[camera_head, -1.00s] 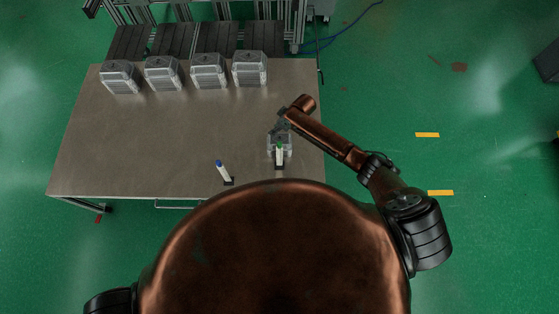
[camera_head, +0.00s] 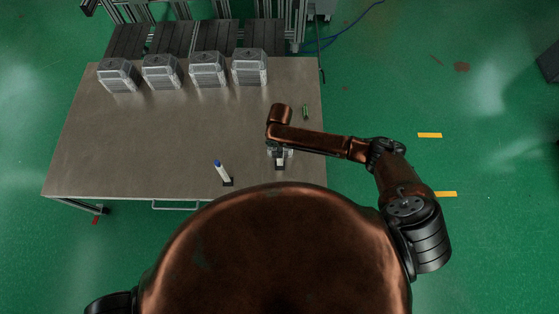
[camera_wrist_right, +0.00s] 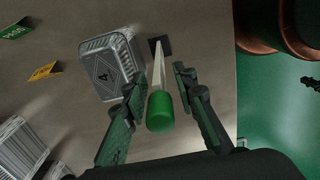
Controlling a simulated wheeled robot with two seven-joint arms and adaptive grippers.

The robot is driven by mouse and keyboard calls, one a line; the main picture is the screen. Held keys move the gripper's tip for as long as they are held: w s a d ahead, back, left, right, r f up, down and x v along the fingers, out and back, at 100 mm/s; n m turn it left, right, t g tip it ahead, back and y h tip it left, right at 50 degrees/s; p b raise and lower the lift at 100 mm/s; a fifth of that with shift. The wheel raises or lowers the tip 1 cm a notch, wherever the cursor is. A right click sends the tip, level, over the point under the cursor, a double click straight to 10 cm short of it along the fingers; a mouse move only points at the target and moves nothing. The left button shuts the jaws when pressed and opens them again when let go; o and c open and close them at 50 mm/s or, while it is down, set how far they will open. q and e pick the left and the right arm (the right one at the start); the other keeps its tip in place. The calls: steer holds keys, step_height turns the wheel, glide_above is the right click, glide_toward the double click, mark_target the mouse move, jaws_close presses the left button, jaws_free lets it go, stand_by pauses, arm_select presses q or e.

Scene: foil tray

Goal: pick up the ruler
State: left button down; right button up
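No ruler can be made out in either view. A white marker with a green cap (camera_wrist_right: 160,110) stands in a small black holder (camera_wrist_right: 160,45) in the right wrist view. My right gripper (camera_wrist_right: 157,80) is open, with one finger on each side of the marker and gaps visible. In the head view my right gripper (camera_head: 280,153) is over the table's near right part, and my arm hides the green cap. A second marker, with a blue cap (camera_head: 221,170), stands tilted in a black holder (camera_head: 228,182) to the left. My left gripper is not in view.
A foil tray marked 4 (camera_wrist_right: 108,65) is close beside my right gripper's left finger. Several foil containers (camera_head: 163,72) line the table's (camera_head: 130,140) far edge. The table's middle is clear.

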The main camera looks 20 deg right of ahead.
step_height(320, 180, down, 3)
steer(key=shift+f, duration=0.1)
steer(key=shift+c, duration=0.3)
jaws_close()
stand_by(0.5)
